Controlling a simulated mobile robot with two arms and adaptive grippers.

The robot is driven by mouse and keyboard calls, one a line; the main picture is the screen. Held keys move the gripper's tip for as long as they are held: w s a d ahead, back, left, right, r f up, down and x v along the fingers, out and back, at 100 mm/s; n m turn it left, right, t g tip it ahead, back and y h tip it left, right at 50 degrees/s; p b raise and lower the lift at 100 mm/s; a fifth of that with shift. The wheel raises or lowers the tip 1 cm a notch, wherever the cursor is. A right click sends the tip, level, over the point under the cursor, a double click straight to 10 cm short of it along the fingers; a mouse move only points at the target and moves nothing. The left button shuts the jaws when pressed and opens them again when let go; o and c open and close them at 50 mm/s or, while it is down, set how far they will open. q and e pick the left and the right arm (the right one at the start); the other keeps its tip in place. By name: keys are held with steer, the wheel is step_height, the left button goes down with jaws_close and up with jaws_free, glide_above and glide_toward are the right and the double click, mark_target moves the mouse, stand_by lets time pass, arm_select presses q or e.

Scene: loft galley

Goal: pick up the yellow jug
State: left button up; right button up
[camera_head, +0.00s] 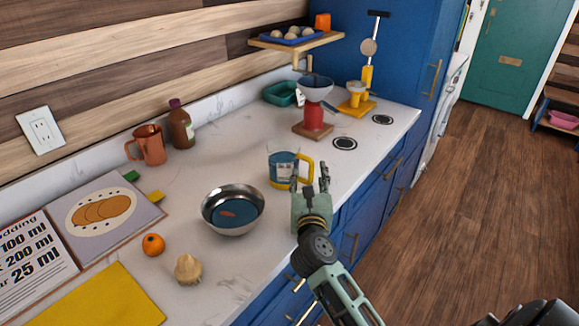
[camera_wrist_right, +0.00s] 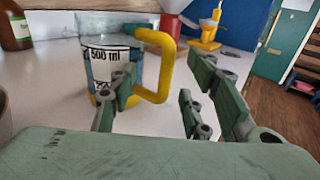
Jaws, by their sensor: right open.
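The yellow jug (camera_head: 281,168) is a clear measuring jug with a yellow handle and base and a blue-tinted body. It stands upright on the white counter, right of the metal bowl. In the right wrist view the jug (camera_wrist_right: 105,62) shows a "500 ml" label, and its yellow handle points right. My right gripper (camera_head: 310,180) is open and empty at the handle side of the jug. In the wrist view its fingers (camera_wrist_right: 165,95) are spread, with the left finger overlapping the jug's lower front. Whether they touch cannot be told. My left gripper is not in view.
A metal bowl (camera_head: 233,208) stands left of the jug. A copper mug (camera_head: 148,146) and brown bottle (camera_head: 181,125) stand by the wall. The counter front edge lies under my right arm.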

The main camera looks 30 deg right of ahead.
steer(key=c, duration=0.9)
jaws_close()
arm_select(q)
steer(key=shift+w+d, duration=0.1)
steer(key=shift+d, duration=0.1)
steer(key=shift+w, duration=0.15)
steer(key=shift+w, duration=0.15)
arm_select(e)
steer(key=shift+w+r, duration=0.1)
steer(key=shift+r, duration=0.05)
